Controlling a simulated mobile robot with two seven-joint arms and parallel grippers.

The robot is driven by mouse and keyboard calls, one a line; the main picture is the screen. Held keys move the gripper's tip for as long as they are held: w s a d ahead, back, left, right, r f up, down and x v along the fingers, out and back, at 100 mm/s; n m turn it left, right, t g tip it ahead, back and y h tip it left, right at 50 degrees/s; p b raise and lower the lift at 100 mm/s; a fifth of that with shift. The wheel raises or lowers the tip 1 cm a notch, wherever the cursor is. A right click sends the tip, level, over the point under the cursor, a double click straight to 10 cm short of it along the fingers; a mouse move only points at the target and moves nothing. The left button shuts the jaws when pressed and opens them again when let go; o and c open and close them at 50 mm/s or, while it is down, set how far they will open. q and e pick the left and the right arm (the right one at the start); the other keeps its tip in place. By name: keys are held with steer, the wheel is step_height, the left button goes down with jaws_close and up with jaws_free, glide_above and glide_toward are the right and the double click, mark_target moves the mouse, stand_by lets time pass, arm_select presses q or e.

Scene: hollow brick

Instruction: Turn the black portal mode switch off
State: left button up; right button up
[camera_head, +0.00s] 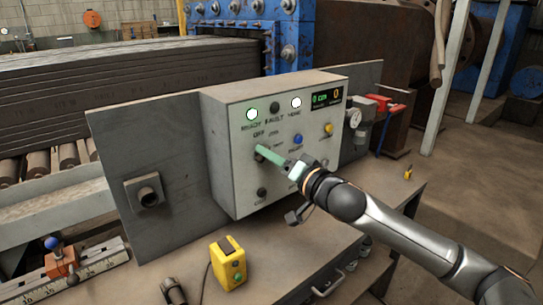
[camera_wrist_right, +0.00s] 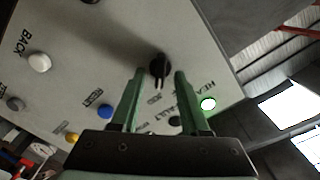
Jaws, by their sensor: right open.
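The black switch (camera_wrist_right: 159,66) is a rotary knob on the face of the grey control box (camera_head: 225,145). In the right wrist view it sits between the two green fingertips, with a finger on either side. My right gripper (camera_head: 262,151) is open and reaches the box face from the right; its fingers also show in the wrist view (camera_wrist_right: 160,76). I cannot tell whether the fingers touch the knob. In the head view the gripper mostly hides the knob, below the OFF label. My left gripper is out of view.
The blue button (camera_head: 298,139), yellow button (camera_head: 328,129) and a lower black knob (camera_head: 262,192) are close by. READY (camera_head: 252,114) and HOME (camera_head: 296,103) lamps are lit. A yellow pendant (camera_head: 228,263) stands on the bench (camera_head: 300,245). A gauge (camera_head: 354,118) is at right.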

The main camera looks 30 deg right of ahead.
steer(key=shift+c, duration=0.2)
jaws_close()
stand_by(0.4)
